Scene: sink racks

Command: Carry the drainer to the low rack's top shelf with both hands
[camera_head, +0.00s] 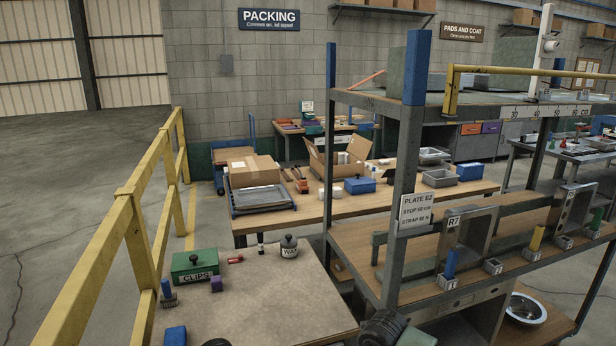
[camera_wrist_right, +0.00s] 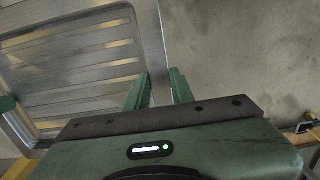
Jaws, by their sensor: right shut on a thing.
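The drainer (camera_wrist_right: 85,75), a grey metal tray with long ribs and a raised rim, fills the left of the right wrist view. My right gripper (camera_wrist_right: 160,80) is shut on its right-hand rim, one green finger on each side. A green piece (camera_wrist_right: 6,103) at the left edge of that view lies by the far rim; it may be part of my left gripper, but its jaws do not show. The drainer is not visible in the head view. A steel rack (camera_head: 400,110) with an upper shelf and a wooden shelf stands at right; I cannot tell if it is the low rack.
A yellow railing (camera_head: 130,215) runs along the left. A wooden table (camera_head: 270,295) with a green clips box (camera_head: 194,266) and a weight (camera_head: 289,247) is in front. A packing bench (camera_head: 450,195) with cartons is behind. Open floor lies at far left.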

